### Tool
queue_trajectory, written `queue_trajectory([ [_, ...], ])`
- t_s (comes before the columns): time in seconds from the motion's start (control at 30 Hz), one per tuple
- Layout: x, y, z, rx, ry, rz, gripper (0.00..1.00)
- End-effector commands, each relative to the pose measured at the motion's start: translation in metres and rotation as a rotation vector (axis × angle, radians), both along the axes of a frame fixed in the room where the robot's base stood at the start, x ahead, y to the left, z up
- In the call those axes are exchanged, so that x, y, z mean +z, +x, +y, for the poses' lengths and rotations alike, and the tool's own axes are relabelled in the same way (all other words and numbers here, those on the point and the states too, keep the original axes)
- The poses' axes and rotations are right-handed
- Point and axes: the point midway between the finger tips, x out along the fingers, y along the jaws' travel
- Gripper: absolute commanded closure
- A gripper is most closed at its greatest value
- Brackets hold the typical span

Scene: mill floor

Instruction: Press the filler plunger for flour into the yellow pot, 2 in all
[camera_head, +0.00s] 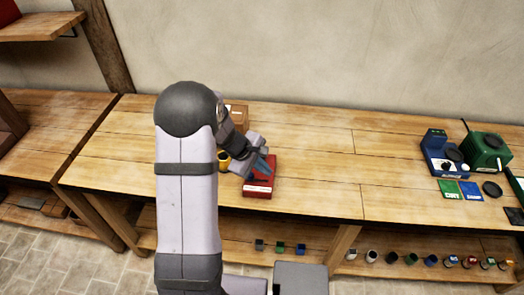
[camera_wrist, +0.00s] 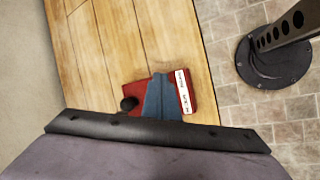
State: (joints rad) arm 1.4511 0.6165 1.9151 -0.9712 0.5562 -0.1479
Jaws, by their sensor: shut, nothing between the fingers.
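A red box with a white label (camera_head: 259,188) sits on the wooden bench in front of my gripper. I cannot read its label, so I cannot tell if it is the flour filler. My gripper (camera_head: 264,168) is shut and empty, pointing down over this box. In the wrist view the blue-grey fingers (camera_wrist: 160,95) hide part of the red box (camera_wrist: 137,92), and a black round knob (camera_wrist: 128,104) shows at its edge. I cannot tell whether the fingers touch it. The yellow pot (camera_head: 224,160) is left of the gripper, mostly hidden by my arm.
A brown wooden box (camera_head: 238,117) stands behind my arm. A blue machine (camera_head: 440,157), a green machine (camera_head: 486,150) and coloured cards (camera_head: 460,189) are at the bench's right. Several small cups and cubes (camera_head: 371,256) stand on the lower shelf. The bench middle is clear.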

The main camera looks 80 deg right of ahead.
Motion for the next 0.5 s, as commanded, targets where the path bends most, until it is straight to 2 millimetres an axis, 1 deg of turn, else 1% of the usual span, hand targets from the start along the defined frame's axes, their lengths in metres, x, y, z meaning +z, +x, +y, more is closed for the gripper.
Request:
queue_trajectory([
  [0.03,0.009,0.001,-0.020,0.073,-0.028,0.028,1.00],
  [0.1,0.025,0.003,-0.046,0.176,-0.067,0.069,1.00],
  [0.2,0.046,0.008,-0.078,0.320,-0.109,0.134,1.00],
  [0.3,0.065,0.015,-0.103,0.466,-0.135,0.205,1.00],
  [0.4,0.074,0.022,-0.117,0.596,-0.136,0.268,1.00],
  [0.5,0.076,0.029,-0.122,0.709,-0.118,0.311,1.00],
])
